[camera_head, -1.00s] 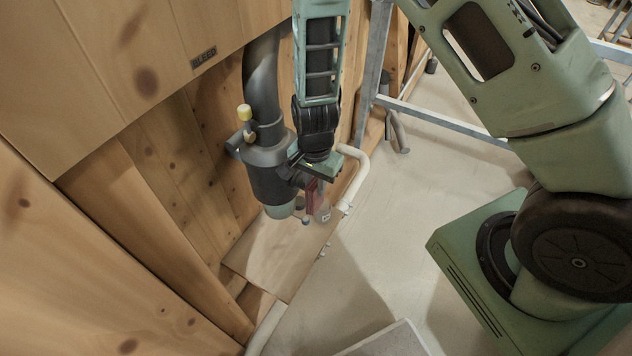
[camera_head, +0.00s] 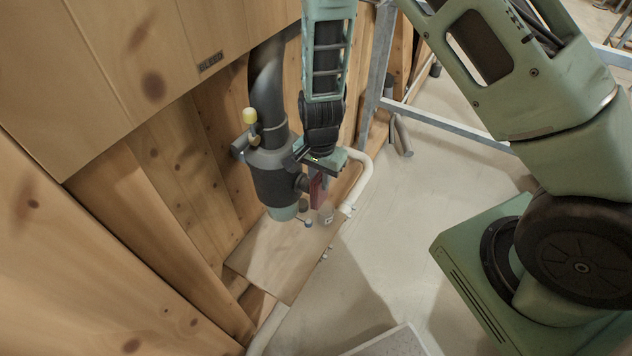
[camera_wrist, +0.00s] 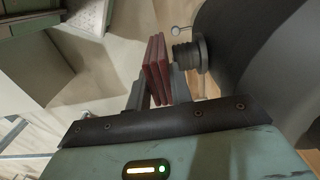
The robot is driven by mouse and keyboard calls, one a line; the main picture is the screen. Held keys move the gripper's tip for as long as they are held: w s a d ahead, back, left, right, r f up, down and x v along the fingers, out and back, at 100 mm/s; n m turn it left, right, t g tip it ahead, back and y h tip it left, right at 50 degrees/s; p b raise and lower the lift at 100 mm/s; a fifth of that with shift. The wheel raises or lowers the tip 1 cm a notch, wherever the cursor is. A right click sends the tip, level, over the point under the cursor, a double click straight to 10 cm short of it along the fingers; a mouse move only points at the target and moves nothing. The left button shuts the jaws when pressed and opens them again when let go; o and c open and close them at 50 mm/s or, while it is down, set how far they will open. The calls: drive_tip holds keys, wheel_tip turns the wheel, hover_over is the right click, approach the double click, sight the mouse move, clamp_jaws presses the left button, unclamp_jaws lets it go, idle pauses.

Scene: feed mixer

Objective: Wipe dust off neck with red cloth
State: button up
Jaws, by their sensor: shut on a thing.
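A folded red cloth (camera_wrist: 157,68) is clamped between the two fingers of my gripper (camera_wrist: 160,88) in the wrist view. It sticks out past the fingertips. In the head view the cloth (camera_head: 318,189) hangs below my gripper (camera_head: 317,174), beside the dark canister (camera_head: 272,178). A ribbed, threaded grey neck (camera_wrist: 187,54) projects from the canister's side, just right of the cloth. The cloth is very close to the neck; I cannot tell whether they touch.
A yellow-knobbed valve (camera_head: 250,117) stands on the canister's left. A white pipe (camera_head: 360,180) runs close on the right. Wooden panels (camera_head: 130,60) close off the left; open floor lies right.

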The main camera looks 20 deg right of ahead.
drive_tip(key=shift+w+d, duration=0.45)
drive_tip(key=shift+d, duration=0.15)
drive_tip(key=shift+w+r, duration=0.1)
drive_tip(key=shift+w, duration=0.05)
drive_tip(key=shift+s+a+p, duration=0.25)
drive_tip(key=shift+s+a, duration=0.35)
drive_tip(key=shift+a, duration=0.25)
drive_tip(key=shift+s+a+p, duration=0.25)
drive_tip(key=shift+s+a, duration=0.35)
drive_tip(key=shift+a, duration=0.25)
drive_tip(key=s+d+b, duration=0.1)
drive_tip(key=s+d, duration=0.2)
drive_tip(key=s, duration=0.2)
drive_tip(key=shift+d+b, duration=0.4)
drive_tip(key=shift+s+d, duration=0.1)
